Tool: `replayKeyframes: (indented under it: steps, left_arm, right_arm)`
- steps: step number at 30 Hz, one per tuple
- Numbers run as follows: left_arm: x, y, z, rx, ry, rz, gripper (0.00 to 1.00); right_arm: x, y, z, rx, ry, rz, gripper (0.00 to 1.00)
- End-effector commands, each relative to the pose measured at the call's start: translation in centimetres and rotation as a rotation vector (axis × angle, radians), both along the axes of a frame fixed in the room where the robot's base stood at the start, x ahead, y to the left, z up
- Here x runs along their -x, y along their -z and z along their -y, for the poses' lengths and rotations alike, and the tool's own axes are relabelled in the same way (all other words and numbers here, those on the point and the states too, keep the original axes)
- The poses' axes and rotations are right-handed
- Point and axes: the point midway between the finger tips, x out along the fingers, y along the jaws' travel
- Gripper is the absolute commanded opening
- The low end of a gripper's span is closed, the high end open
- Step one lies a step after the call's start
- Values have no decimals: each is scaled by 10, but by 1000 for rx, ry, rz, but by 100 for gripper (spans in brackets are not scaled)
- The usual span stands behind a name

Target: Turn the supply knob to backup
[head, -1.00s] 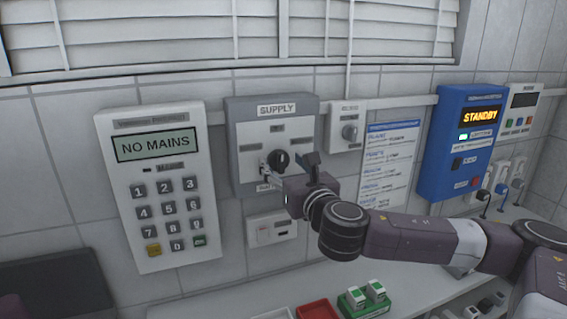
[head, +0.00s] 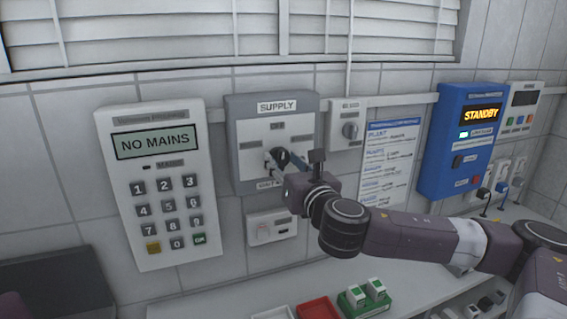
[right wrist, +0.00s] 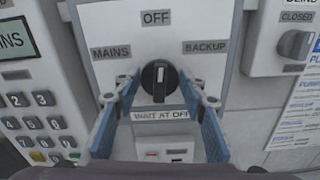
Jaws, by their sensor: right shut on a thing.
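The supply knob (right wrist: 160,78) is black with a white pointer line, on the grey supply panel (head: 236,130). In the right wrist view its line stands upright toward the OFF label (right wrist: 156,18). The MAINS label (right wrist: 111,53) is on the left and the BACKUP label (right wrist: 206,47) on the right. A WAIT AT OFF label (right wrist: 160,115) sits below the knob. My right gripper (head: 286,162) is at the knob, with one blue-padded finger on each side, shut on it. The knob (head: 283,156) is partly hidden in the head view. My left gripper is not in view.
A keypad unit (head: 157,200) reading NO MAINS hangs on the left. A smaller knob box (head: 347,122) marked CLOSED is close on the right. A blue unit (head: 450,150) reads STANDBY. A small white box (head: 272,227) is below the panel. A shelf with trays runs beneath.

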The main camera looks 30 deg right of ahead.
Motion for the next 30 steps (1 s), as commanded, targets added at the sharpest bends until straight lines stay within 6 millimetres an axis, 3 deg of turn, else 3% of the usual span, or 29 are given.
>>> replayKeyframes:
  steps: [30]
  left_arm:
    - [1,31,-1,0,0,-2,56]
  right_arm:
    - [1,4,4,-817,1,196,14]
